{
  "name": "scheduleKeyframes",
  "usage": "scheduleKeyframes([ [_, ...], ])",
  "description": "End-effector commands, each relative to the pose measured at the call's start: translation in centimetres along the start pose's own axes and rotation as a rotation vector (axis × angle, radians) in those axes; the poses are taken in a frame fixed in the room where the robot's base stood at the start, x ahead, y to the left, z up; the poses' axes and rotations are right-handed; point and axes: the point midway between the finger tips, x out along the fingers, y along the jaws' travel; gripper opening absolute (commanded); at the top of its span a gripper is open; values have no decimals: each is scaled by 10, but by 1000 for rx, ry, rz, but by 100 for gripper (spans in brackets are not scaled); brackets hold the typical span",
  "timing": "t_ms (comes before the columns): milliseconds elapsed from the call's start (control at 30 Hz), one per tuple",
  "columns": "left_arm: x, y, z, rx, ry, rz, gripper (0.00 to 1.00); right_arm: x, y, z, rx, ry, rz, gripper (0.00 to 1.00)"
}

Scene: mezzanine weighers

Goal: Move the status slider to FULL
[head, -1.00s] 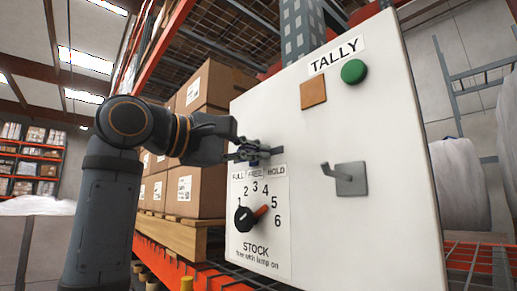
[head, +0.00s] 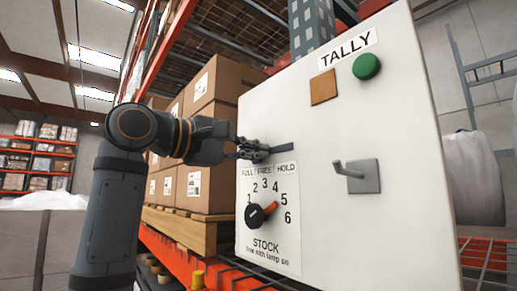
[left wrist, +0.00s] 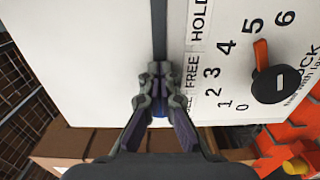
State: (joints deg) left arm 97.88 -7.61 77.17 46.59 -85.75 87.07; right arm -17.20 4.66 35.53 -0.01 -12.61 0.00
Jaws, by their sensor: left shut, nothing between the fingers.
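The white tally panel (head: 330,110) has a dark horizontal slot (head: 283,148) above the labels FULL (head: 247,172), FREE and HOLD. My left gripper (head: 262,151) is shut at the slot, over its FULL–FREE part, with nothing held between its fingers. In the left wrist view the slot (left wrist: 159,30) runs straight up from the shut fingertips (left wrist: 158,72). A small blue part (left wrist: 158,110) shows low between the fingers; I cannot tell if it is the slider's knob. The slider is otherwise hidden behind the fingers. My right gripper is out of view.
Below the slot is a STOCK dial (head: 256,216) with a red-tipped pointer. To its right, a metal hook (head: 357,174) juts out. A green button (head: 366,66) and orange square (head: 323,87) are higher. Cartons (head: 211,130) on a pallet stand at the left behind the panel.

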Motion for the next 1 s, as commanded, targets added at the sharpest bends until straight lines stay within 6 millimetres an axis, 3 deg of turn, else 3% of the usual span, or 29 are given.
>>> scheduleKeyframes([
  [1000, 0, 0, -31, -1, 0, -1, 0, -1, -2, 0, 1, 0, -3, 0],
])
